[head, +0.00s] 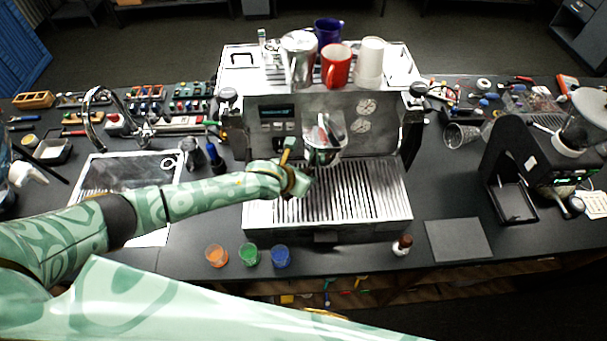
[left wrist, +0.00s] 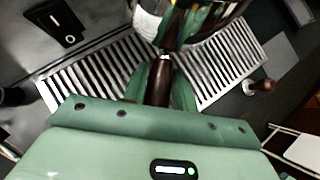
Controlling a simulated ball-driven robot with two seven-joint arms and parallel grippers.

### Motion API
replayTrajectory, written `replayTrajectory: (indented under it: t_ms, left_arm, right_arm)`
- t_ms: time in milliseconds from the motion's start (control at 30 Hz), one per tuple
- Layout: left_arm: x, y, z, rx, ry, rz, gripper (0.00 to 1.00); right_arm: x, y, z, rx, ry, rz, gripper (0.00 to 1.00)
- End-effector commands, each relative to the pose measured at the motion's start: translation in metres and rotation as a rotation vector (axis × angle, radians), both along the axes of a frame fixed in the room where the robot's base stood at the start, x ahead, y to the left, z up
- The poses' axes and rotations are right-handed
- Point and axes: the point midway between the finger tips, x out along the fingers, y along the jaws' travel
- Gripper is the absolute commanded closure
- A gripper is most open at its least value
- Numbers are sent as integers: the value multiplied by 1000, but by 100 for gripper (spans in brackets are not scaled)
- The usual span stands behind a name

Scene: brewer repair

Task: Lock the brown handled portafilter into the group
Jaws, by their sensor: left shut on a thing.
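The brown-handled portafilter shows best in the left wrist view, where its dark brown handle (left wrist: 160,82) lies between the green fingers of my left gripper (left wrist: 162,88). In the head view my left gripper (head: 297,180) is shut on the handle, in front of the espresso machine (head: 385,130) and above its slatted drip tray (head: 365,190). A shiny round metal body (head: 325,150) is at the group, just right of and beyond the gripper. I cannot tell whether the portafilter's lugs are seated in the group. My right gripper is not in view.
Orange (head: 216,255), green (head: 249,254) and blue (head: 281,256) cups stand before the machine. A small brown-topped tool (head: 402,245) stands at front right, beside a grey mat (head: 458,240). A grinder (head: 535,160) is at right.

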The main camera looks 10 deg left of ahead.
Motion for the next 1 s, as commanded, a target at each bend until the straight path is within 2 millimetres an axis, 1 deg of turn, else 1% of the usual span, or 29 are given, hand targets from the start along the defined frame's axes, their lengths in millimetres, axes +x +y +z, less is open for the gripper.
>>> replayTrajectory:
  t_ms: [1000]
  left_arm:
    - [0, -1, 2, -2, -1, -1, 100]
  right_arm:
    - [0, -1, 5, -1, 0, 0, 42]
